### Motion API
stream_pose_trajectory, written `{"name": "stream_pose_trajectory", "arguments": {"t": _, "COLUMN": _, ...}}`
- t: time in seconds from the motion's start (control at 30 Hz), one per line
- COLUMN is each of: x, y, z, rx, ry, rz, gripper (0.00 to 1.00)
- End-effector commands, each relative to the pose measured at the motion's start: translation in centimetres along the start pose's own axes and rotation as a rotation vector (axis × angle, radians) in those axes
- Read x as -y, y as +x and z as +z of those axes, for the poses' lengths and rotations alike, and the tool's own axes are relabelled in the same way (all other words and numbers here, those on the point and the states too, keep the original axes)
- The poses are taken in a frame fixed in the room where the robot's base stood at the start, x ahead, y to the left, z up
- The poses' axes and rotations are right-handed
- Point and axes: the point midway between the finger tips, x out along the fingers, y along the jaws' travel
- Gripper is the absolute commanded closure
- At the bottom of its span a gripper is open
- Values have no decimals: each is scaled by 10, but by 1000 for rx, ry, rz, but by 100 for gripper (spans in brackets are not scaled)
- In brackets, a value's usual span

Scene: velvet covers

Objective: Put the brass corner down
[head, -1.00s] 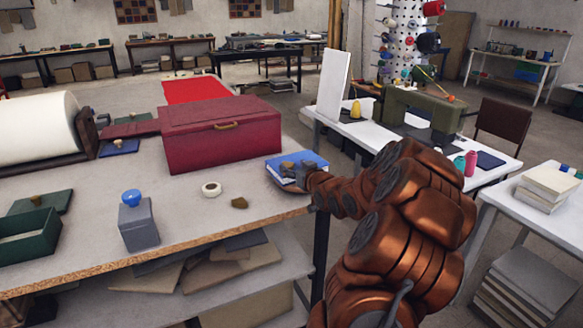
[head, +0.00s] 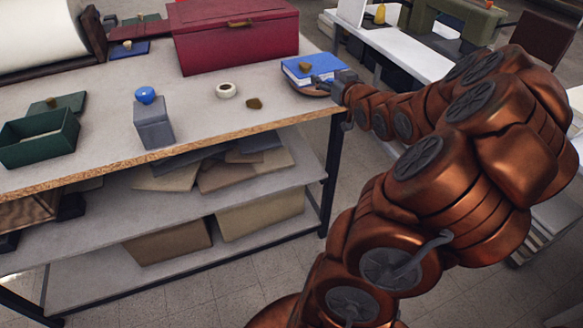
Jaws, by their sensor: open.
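A small brass corner (head: 305,66) lies on top of the blue book (head: 325,63) near the right end of the workbench. My gripper (head: 338,84) is open at the book's right side, by the bench edge, and looks apart from the corner. Its fingers are small and partly hidden, so whether they touch the book cannot be told. Other small brass-coloured pieces lie on the bare bench top (head: 254,103), on a dark blue pad (head: 128,45) and on a green lid (head: 52,102).
A large red box (head: 235,38) stands behind. A white tape roll (head: 226,90), a grey block with a blue knob (head: 153,122) and an open green box (head: 38,138) stand on the bench (head: 195,108). A white table (head: 400,55) is beyond the bench's right end.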

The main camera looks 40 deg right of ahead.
Motion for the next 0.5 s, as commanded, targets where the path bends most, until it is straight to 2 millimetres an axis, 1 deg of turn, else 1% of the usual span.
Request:
{"name": "stream_pose_trajectory", "arguments": {"t": 0.07, "x": 4, "y": 1, "z": 1, "rx": 10, "ry": -3, "rz": -3, "gripper": 38}}
{"name": "stream_pose_trajectory", "arguments": {"t": 0.17, "x": 18, "y": 5, "z": 6, "rx": 63, "ry": -14, "rz": -12, "gripper": 38}}
{"name": "stream_pose_trajectory", "arguments": {"t": 0.27, "x": 44, "y": 9, "z": 21, "rx": 174, "ry": -37, "rz": -24, "gripper": 38}}
{"name": "stream_pose_trajectory", "arguments": {"t": 0.3, "x": 58, "y": 8, "z": 27, "rx": 226, "ry": -49, "rz": -29, "gripper": 38}}
{"name": "stream_pose_trajectory", "arguments": {"t": 0.37, "x": 78, "y": 5, "z": 37, "rx": 312, "ry": -67, "rz": -35, "gripper": 38}}
{"name": "stream_pose_trajectory", "arguments": {"t": 0.4, "x": 90, "y": 1, "z": 46, "rx": 372, "ry": -80, "rz": -38, "gripper": 38}}
{"name": "stream_pose_trajectory", "arguments": {"t": 0.47, "x": 109, "y": -8, "z": 55, "rx": 454, "ry": -99, "rz": -42, "gripper": 38}}
{"name": "stream_pose_trajectory", "arguments": {"t": 0.5, "x": 121, "y": -16, "z": 62, "rx": 511, "ry": -111, "rz": -44, "gripper": 38}}
